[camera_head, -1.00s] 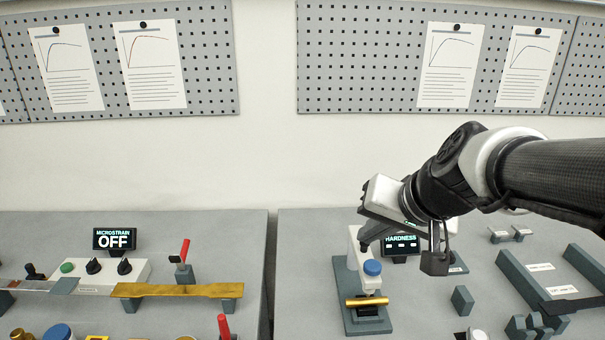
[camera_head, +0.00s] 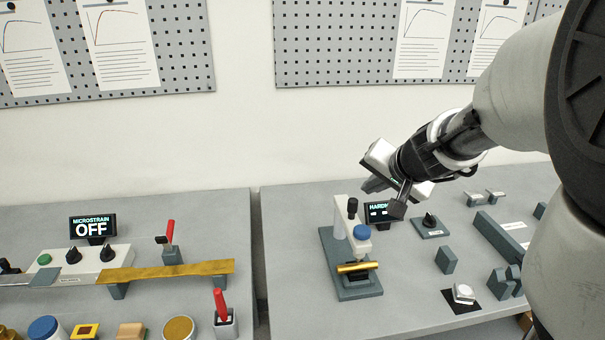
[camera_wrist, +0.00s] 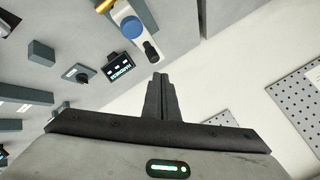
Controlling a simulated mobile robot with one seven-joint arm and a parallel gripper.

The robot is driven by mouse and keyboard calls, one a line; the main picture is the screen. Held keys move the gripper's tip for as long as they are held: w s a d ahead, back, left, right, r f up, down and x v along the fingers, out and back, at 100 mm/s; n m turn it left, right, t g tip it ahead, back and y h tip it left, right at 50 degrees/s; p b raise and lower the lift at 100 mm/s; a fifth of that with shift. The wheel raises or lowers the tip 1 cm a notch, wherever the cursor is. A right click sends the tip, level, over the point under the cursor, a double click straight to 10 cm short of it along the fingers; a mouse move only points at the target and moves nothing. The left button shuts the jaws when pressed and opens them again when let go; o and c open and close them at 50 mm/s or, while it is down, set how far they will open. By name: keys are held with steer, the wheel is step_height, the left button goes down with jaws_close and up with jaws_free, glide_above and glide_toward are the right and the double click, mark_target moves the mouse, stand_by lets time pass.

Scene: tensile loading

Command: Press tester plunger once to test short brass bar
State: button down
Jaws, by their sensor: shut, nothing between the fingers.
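The hardness tester (camera_head: 340,228) stands on the right table, with a white body on a grey-green base. Its blue round plunger cap (camera_head: 362,232) faces up, and it also shows in the wrist view (camera_wrist: 131,27). The short brass bar (camera_head: 358,267) lies across the tester's support below the plunger; only its end (camera_wrist: 104,5) shows at the top of the wrist view. My gripper (camera_head: 370,186) is above and behind the tester, apart from it. Its fingers (camera_wrist: 159,80) are closed together and hold nothing. The HARDNESS display (camera_head: 379,212) is partly hidden by my gripper.
A knob block (camera_head: 430,226), a grey block (camera_head: 446,260) and a white piece on a black pad (camera_head: 463,294) lie right of the tester. On the left table stand the MICROSTRAIN display reading OFF (camera_head: 93,227) and a long brass strip (camera_head: 170,270). A narrow gap separates the tables.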

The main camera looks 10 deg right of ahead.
steer(key=b, duration=0.6)
glide_above(365, 233)
step_height(365, 233, down, 8)
steer(key=shift+r, duration=0.25)
steer(key=shift+f+b, duration=0.65)
steer(key=shift+b, duration=0.05)
steer(key=shift+f, duration=0.1)
stand_by(0.8)
steer(key=shift+f+b, duration=0.3)
steer(key=shift+b, duration=0.35)
steer(key=shift+a+f+b, duration=0.1)
steer(key=shift+f+b, duration=0.75)
stand_by(1.0)
steer(key=shift+r, duration=0.15)
steer(key=shift+r+p, duration=0.95)
steer(key=shift+r, duration=0.15)
steer(key=shift+r+p, duration=2)
steer(key=shift+r, duration=0.5)
